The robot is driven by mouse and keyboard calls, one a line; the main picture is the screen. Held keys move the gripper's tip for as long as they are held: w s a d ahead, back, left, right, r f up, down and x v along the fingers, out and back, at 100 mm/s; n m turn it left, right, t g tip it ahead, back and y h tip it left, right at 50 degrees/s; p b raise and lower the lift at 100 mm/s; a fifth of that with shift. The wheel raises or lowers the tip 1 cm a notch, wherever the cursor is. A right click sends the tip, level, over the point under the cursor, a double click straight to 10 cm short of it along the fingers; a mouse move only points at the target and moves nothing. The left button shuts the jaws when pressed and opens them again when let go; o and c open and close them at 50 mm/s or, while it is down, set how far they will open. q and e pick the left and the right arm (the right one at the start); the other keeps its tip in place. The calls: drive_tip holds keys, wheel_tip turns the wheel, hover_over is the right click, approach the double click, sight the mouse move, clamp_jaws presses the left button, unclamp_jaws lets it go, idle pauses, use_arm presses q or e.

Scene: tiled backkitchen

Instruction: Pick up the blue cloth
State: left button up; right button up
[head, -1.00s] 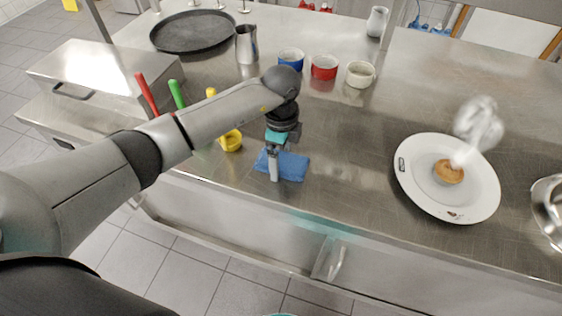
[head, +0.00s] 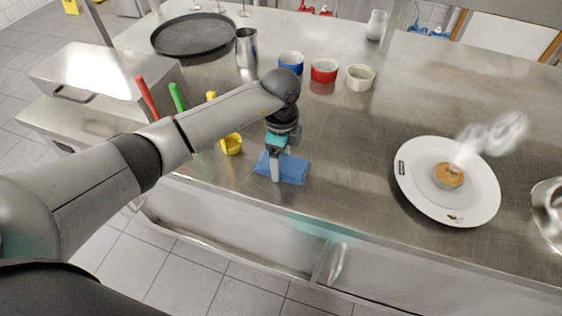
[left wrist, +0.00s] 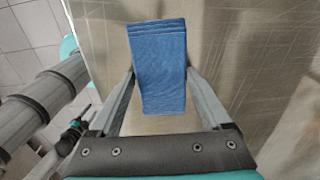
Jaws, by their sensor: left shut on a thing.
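The blue cloth (head: 294,169) is a folded rectangle near the front edge of the steel counter in the head view. My left gripper (head: 275,172) points down at it from above and is shut on it. In the left wrist view the cloth (left wrist: 161,65) lies between the two fingers of the left gripper (left wrist: 160,82), with a finger against each side. Whether the cloth touches the counter is hard to tell. My right gripper is not in view.
A white plate (head: 415,193) with a steaming food item (head: 449,175) is to the right. Blue (head: 291,62), red (head: 324,70) and cream (head: 360,77) bowls stand behind. The counter between cloth and plate is clear.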

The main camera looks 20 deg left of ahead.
sight(281, 164)
use_arm(q)
wheel_tip(281, 164, up, 20)
drive_tip(key=p, duration=0.2)
idle(0.4)
drive_tip(key=o, duration=0.7)
drive_tip(key=c, duration=0.5)
